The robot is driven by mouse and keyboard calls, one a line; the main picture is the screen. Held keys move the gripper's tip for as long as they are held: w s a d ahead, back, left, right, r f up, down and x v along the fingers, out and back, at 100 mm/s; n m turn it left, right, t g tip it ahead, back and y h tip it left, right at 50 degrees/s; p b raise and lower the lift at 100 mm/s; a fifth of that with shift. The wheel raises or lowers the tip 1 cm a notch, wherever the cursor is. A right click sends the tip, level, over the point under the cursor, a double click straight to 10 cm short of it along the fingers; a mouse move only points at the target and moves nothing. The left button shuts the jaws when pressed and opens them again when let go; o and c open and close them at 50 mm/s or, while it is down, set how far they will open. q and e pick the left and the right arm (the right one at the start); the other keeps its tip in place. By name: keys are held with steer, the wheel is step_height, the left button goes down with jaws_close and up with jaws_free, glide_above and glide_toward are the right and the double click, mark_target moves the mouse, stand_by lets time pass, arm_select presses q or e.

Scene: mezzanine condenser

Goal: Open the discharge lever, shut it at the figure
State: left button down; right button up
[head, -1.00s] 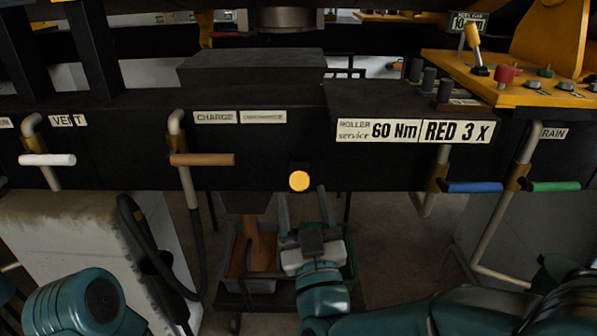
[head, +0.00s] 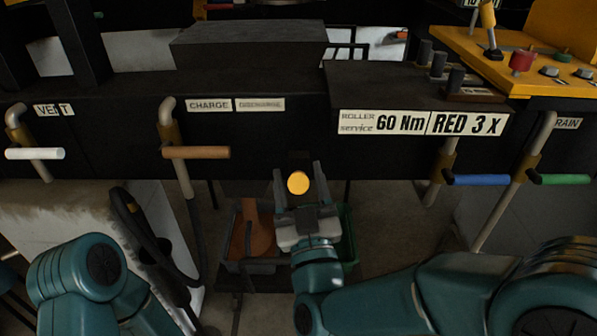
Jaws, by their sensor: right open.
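The plate marked CHARGE (head: 209,105) and the fainter plate that seems to read DISCHARGE (head: 260,104) sit side by side on the black beam. A lever with a brown bar handle (head: 196,152) hangs below and left of them, its handle level. I cannot tell which plate it belongs to. A round yellow-orange disc (head: 298,182) shows between the fingers of my right gripper (head: 298,170); I cannot tell what it is part of or whether they touch. My right gripper is open, pointing up, right of the brown handle and apart from it. My left gripper is out of view.
Levers with white (head: 35,154), blue (head: 477,180) and green (head: 560,179) handles stand along the beam. A sign reads 60 Nm, RED 3 X (head: 422,123). A grey bin (head: 238,250) with brown contents and a green bin (head: 349,240) stand below. A yellow control panel (head: 540,60) is at right.

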steer(key=shift+w, duration=0.1)
steer(key=c, duration=0.4)
jaws_close()
steer(key=shift+r, duration=0.1)
